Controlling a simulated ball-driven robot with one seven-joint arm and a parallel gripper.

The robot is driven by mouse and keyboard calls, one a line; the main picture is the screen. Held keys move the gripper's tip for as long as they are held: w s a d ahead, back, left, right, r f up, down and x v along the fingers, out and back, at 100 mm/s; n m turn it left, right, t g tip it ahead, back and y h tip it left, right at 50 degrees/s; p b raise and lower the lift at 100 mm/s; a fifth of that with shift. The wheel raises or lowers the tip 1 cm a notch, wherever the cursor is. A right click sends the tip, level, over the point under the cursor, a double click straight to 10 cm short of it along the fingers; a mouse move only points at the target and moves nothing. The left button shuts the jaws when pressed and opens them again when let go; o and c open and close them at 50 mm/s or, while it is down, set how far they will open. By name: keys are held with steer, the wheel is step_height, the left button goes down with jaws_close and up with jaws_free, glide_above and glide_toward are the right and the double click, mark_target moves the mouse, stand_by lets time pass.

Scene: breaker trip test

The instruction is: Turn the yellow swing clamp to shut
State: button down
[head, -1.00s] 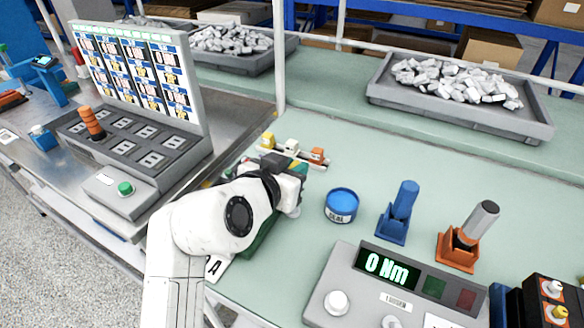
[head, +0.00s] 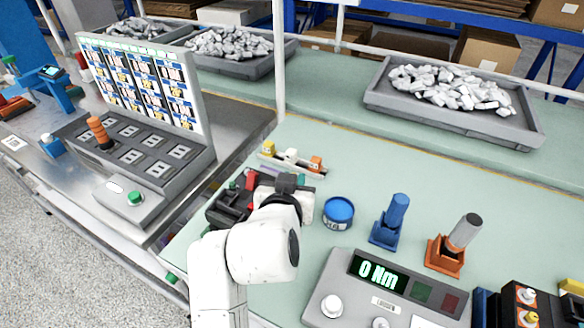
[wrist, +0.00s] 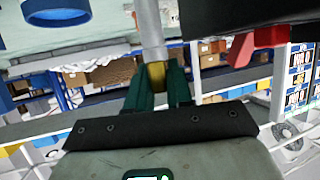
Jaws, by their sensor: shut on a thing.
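In the wrist view, the two green fingers of my gripper (wrist: 156,84) are closed on a small yellow piece (wrist: 157,72), which looks like part of the yellow swing clamp. A grey bar (wrist: 151,28) runs up from it in the picture. In the head view, my gripper (head: 262,193) is at the black fixture (head: 228,202) near the bench's left edge. My wrist hides the fingertips, the yellow clamp and much of the fixture there. How far the clamp is turned cannot be told.
A red part (head: 250,179) stands on the fixture. Behind it is a rail with yellow, white and orange blocks (head: 291,155). A blue tin (head: 338,212), a blue holder (head: 388,230) and the torque meter (head: 385,290), reading 0 Nm, are to the right. A white post (head: 279,60) rises behind.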

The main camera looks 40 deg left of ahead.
steer(key=n+g+y+p, duration=0.1)
steer(key=n+y+p, duration=0.1)
steer(key=p, duration=0.1)
steer(key=n+g+y+p, duration=0.1)
steer(key=p, duration=0.1)
steer(key=shift+w+d+r+g, duration=0.15)
steer(key=shift+d+r+g, duration=0.1)
steer(key=shift+r+g, duration=0.1)
steer(key=shift+w+f+n+g+y+p, duration=0.1)
steer(key=shift+n+g+y+p, duration=0.6)
steer(key=shift+n, duration=0.4)
steer(key=shift+f+n+g+y, duration=0.15)
steer(key=shift+n+g+y, duration=0.35)
steer(key=shift+n+g, duration=0.35)
steer(key=n+g+b, duration=0.2)
steer(key=n+g+y+b, duration=0.1)
steer(key=g, duration=0.1)
steer(key=shift+w+f+n+b, duration=0.1)
steer(key=shift+f+n+b, duration=0.15)
steer(key=shift+b, duration=0.15)
steer(key=n+g+b, duration=0.2)
steer(key=shift+a+g+b, duration=0.1)
steer(key=shift+g+b, duration=0.25)
steer(key=shift+g, duration=0.05)
steer(key=shift+r+n+g+b, duration=0.2)
steer(key=shift+n+g+b, duration=0.8)
steer(key=c, duration=1.1)
jaws_free()
